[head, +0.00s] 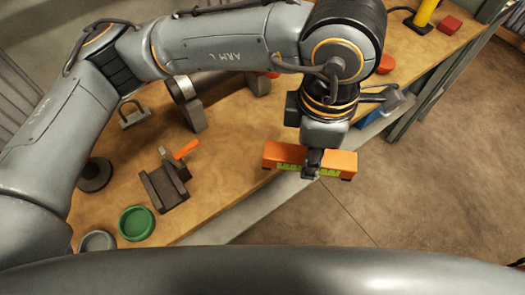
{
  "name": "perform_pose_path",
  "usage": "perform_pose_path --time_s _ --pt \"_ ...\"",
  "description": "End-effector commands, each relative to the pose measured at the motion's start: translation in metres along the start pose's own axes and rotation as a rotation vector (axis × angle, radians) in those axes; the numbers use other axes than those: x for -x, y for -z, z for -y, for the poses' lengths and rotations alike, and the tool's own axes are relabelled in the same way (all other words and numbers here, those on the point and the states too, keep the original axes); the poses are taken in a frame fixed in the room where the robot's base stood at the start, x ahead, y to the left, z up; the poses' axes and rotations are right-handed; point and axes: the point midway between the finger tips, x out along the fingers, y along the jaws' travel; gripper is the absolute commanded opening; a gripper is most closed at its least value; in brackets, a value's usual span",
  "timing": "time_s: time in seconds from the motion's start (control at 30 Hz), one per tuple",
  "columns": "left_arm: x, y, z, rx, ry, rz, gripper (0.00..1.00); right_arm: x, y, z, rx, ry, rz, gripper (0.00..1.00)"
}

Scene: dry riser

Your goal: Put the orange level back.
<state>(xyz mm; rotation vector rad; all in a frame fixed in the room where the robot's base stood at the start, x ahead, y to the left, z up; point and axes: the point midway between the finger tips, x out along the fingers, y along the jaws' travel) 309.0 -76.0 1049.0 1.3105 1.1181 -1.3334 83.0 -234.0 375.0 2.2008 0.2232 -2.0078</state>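The orange level (340,161) has an orange body with a yellow-green strip along its near side. It shows in the head view, right of centre, over the front edge of the wooden workbench (235,195). My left gripper (313,165) comes down on it from above, with its fingers at the middle of the level. The gripper appears shut on the level, though the far finger is hidden. The level seems to be held above the bench edge and floor. My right gripper is out of view.
On the bench are a green round dish (136,223), a grey round dish (98,241), a dark vise-like block (165,187), an orange-handled piece (186,149) and a metal cylinder on stands (182,89). A red block (450,25) lies at the far right. Open floor (430,180) is at right.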

Motion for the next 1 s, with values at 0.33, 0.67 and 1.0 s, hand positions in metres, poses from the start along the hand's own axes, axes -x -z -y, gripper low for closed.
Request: perform_pose_path --time_s 0.33,0.67,1.0 --pt "-0.031 0.058 -0.059 0.011 0.006 -0.003 0.0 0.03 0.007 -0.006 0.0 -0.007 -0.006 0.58" --pt "-0.081 0.086 -0.089 0.003 0.003 -0.003 0.0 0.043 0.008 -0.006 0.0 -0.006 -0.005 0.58" --pt "-0.114 0.094 -0.096 0.002 0.005 -0.002 0.0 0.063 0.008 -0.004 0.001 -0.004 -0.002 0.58"
